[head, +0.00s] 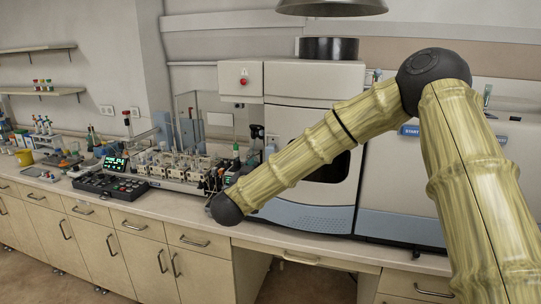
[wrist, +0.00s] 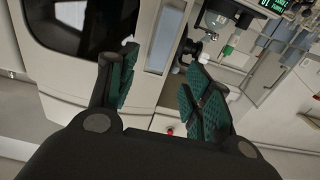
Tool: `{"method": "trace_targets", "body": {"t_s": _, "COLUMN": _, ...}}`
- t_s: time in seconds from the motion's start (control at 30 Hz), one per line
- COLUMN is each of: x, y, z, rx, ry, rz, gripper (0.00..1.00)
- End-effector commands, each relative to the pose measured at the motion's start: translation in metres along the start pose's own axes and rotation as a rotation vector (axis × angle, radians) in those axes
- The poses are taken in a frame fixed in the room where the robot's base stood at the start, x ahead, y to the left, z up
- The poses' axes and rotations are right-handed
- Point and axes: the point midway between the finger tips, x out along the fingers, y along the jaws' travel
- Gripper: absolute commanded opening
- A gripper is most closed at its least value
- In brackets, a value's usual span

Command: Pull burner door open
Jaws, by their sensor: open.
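The burner door, which I take to be the pale panel with the dark rounded window (head: 336,168), is on the front of the large spectrometer in the head view. My forearm crosses in front of its left part. In the wrist view the dark window (wrist: 85,25) fills the upper left, seen tilted, and the door looks closed. My gripper (wrist: 161,68) is open, with teal pads apart and nothing between them. A blue-grey strip (wrist: 165,42) shows between and beyond the fingers. No contact with the door shows. In the head view the fingers are hard to make out.
The spectrometer (head: 310,85) stands on a long counter (head: 120,205). Left of it is a sampler rack (head: 180,165) with several small vessels and a black control box (head: 110,186). A dark exhaust hood (head: 332,6) hangs above. A red button (head: 243,81) is on the upper left housing.

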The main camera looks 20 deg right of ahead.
Motion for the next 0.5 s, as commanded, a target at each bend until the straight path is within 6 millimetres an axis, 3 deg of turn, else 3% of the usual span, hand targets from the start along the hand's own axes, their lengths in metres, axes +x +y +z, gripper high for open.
{"method": "trace_targets", "body": {"t_s": 0.5, "x": 0.076, "y": 0.001, "z": -0.001, "rx": 0.001, "ry": -0.002, "rz": 0.001, "gripper": 0.50}}
